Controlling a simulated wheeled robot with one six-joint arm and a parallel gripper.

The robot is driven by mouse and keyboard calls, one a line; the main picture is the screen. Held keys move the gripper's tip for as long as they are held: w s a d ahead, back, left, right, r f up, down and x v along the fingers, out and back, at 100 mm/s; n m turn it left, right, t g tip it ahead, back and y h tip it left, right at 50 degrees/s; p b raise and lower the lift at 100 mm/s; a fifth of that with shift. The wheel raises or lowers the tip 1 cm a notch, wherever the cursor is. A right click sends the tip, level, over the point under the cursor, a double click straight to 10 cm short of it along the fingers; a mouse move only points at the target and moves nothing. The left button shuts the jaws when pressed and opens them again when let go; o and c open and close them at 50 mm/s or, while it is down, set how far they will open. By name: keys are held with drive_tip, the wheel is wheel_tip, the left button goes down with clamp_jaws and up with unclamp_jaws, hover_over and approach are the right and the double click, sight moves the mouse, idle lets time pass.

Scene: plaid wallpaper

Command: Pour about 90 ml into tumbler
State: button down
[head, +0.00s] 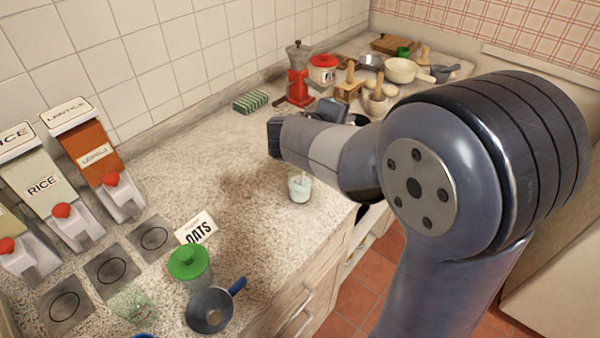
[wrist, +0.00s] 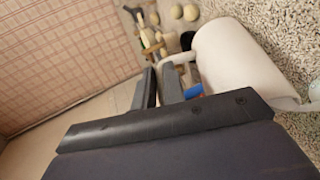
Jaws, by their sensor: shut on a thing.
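A small clear glass tumbler (head: 300,187) stands upright on the counter just below my wrist in the head view. It looks pale inside, but I cannot read a level. In the wrist view my gripper (wrist: 168,85) is shut on the handle of a white jug (wrist: 237,60). The jug is held well tilted, its mouth end toward the right of that view. Its mouth and any stream are not clear. In the head view my arm hides the jug and the fingers. A second greenish glass (head: 133,305) stands at the lower left.
Rice (head: 43,187) and lentil (head: 95,155) dispensers stand along the left. A green-lidded jar (head: 190,264), an oats sign (head: 196,228) and a blue-handled pan (head: 209,311) are in front. A red grinder (head: 299,88) and several kitchen things fill the back.

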drive_tip(key=shift+s+a+r, duration=0.1)
drive_tip(key=shift+a+r, duration=0.15)
drive_tip(key=shift+a, duration=0.05)
drive_tip(key=shift+d+r, duration=0.1)
drive_tip(key=shift+d, duration=0.15)
drive_tip(key=d+f+y+p, duration=0.1)
drive_tip(key=w+d+f+g+y+p, duration=0.1)
drive_tip(key=shift+w+d+f+m+p, duration=0.1)
drive_tip(key=shift+d+f+m+p, duration=0.15)
drive_tip(key=shift+f+m+p, duration=0.15)
drive_tip(key=shift+a+f, duration=0.1)
drive_tip(key=shift+g+y+p, duration=0.3)
drive_tip(key=shift+g+p, duration=0.1)
drive_tip(key=shift+p, duration=0.15)
drive_tip(key=d+y+p, duration=0.1)
drive_tip(key=p, duration=0.1)
drive_tip(key=shift+w+p, duration=0.15)
drive_tip(key=shift+p, duration=0.15)
drive_tip(key=shift+w+d+f+m+g+y+p, duration=0.1)
drive_tip(key=shift+d+f+m+g+y+p, duration=0.15)
drive_tip(key=shift+f, duration=0.45)
drive_tip(key=shift+w+d+f+m+g+y+p, duration=0.15)
drive_tip(key=shift+f+g+y, duration=0.15)
drive_tip(key=shift+f, duration=0.4)
